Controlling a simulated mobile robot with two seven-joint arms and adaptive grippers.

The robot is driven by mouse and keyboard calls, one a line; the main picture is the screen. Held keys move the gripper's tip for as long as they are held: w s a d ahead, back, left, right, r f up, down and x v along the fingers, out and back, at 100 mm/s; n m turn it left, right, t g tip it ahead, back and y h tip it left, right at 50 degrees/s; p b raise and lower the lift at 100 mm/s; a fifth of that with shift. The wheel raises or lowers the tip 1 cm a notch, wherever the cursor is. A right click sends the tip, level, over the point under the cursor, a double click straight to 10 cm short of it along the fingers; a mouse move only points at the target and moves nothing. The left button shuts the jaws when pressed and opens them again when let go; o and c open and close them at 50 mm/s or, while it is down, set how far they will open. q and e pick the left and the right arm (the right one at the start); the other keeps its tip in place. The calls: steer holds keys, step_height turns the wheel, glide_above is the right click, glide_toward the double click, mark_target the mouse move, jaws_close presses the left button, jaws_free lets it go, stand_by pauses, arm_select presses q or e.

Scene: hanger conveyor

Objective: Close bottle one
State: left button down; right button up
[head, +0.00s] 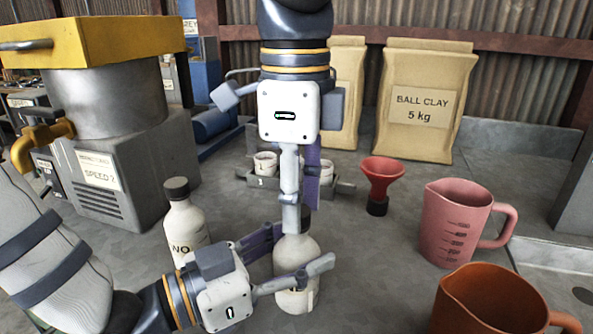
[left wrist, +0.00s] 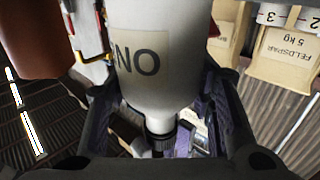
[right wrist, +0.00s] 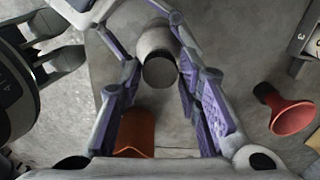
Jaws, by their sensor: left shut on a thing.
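A white bottle (head: 296,260) stands upright on the bench, and my left gripper (head: 292,280) is shut around its body from the left. In the left wrist view the bottle (left wrist: 155,55) appears upside down with part of a "NO" label; no number is readable. A dark cap (left wrist: 160,138) is at its neck; I cannot tell how tight it is. My right gripper (head: 291,208) points down above the neck. In the right wrist view its fingers (right wrist: 160,95) are spread with the dark cap (right wrist: 160,72) beyond the gap. A second capped white bottle (head: 184,222), marked "NO", stands left.
A red funnel (head: 382,175) on a dark base, a pink measuring jug (head: 450,225) and an orange jug (head: 485,305) stand to the right. A grey machine (head: 120,150) stands at left.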

steer(key=shift+o, duration=1)
step_height(320, 180, up, 12)
arm_select(q)
steer(key=c, duration=0.7)
jaws_free()
steer(key=v, duration=1.2)
steer(key=shift+f, duration=0.1)
